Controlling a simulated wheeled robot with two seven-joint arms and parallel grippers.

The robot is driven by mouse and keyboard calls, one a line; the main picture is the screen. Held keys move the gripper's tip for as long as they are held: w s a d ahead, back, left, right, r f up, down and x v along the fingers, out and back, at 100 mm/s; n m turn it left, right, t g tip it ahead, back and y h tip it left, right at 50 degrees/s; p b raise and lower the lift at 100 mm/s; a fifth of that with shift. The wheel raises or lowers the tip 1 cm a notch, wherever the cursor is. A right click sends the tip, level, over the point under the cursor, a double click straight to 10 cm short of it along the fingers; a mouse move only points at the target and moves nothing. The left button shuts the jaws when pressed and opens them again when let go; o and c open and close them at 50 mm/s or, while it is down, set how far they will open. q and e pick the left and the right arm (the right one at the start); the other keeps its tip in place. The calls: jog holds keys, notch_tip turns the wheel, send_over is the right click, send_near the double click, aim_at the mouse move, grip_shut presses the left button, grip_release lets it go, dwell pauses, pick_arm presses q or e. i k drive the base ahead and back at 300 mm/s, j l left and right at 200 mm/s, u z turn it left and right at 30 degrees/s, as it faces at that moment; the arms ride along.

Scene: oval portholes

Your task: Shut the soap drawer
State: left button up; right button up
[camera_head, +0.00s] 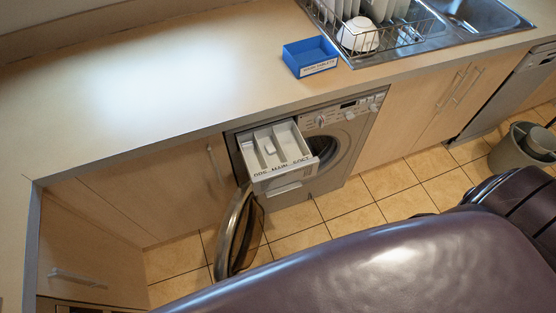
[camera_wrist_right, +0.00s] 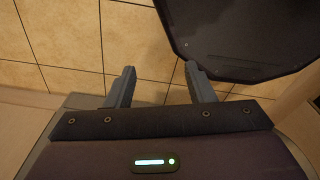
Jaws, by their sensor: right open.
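The soap drawer (camera_head: 275,152) is pulled out of the upper left front of the washing machine (camera_head: 345,122). Its top shows several compartments, and lettering runs along its front edge. The machine's round door (camera_head: 239,232) stands swung open to the left, below the drawer. In the right wrist view my right gripper (camera_wrist_right: 158,85) is open, with tiled floor behind its two fingers and nothing between them. My right gripper cannot be made out in the head view, where a dark purple arm part of mine fills the lower right. My left gripper is not in view.
The worktop (camera_head: 150,85) overhangs the machine and is mostly clear. A blue box (camera_head: 311,57) stands on it, with a dish rack (camera_head: 385,35) and sink (camera_head: 480,15) to the right. A grey bin (camera_head: 515,150) stands on the tiled floor (camera_head: 385,180) at right.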

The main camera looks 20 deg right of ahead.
aim_at(281, 172)
jog(key=z, duration=0.85)
